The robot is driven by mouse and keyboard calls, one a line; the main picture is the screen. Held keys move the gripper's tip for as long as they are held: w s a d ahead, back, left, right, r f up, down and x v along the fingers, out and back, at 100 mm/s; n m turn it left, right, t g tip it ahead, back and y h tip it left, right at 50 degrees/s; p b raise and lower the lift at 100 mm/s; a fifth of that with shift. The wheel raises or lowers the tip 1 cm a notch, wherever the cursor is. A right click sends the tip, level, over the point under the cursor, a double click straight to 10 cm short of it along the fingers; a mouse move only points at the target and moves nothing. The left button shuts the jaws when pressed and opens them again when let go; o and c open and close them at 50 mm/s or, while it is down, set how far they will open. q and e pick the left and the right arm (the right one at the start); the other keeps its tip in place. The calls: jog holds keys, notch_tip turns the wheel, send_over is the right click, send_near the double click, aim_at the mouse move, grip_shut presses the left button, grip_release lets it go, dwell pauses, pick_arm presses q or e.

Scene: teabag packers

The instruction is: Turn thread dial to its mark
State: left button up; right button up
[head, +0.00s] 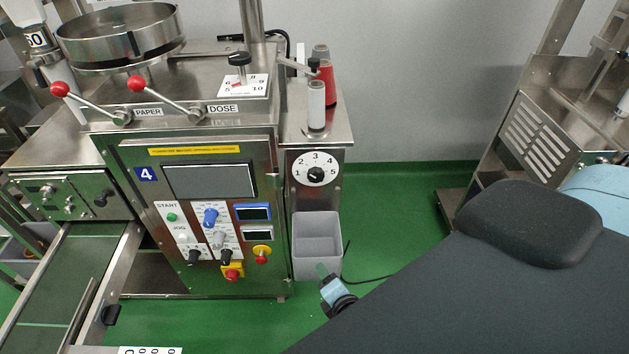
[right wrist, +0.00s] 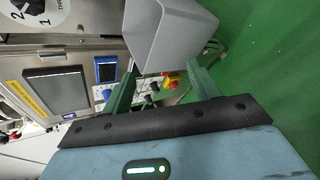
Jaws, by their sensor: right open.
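The thread dial (head: 317,168) is a white round plate numbered 1 to 5 with a black knob at its centre. It sits on the steel side panel right of the main control panel. Which number the knob points to is too small to tell. Part of the dial (right wrist: 35,10) shows at the top left corner of the right wrist view. My right gripper (head: 321,269) is below the dial, by the front of the grey bin. In the right wrist view its two green fingers (right wrist: 162,75) are spread, with nothing held between them. My left gripper is out of view.
The open grey bin (head: 317,262) stands below the dial, close to my right gripper. Thread spools (head: 317,105) stand above the dial. Left of it is the panel with a screen (head: 210,181), knobs and a red emergency button (head: 233,272). Green floor (head: 395,220) lies clear to the right.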

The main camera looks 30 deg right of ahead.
jog(key=w+d+r+n+t+h, duration=0.2)
jog(key=w+d+r+n+h, duration=0.1)
jog(key=w+r+n, duration=0.35)
jog(key=n+t+h, duration=0.2)
jog(key=n+h, duration=0.1)
jog(key=n, duration=0.2)
send_near(316, 178)
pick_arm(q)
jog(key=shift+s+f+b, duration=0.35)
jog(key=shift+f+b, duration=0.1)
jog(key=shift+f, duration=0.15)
pick_arm(e)
jog(key=shift+m, duration=0.35)
jog(key=shift+x, duration=4.4)
jog(key=shift+r, duration=0.1)
jog(key=c, duration=1)
jog(key=shift+o, duration=0.2)
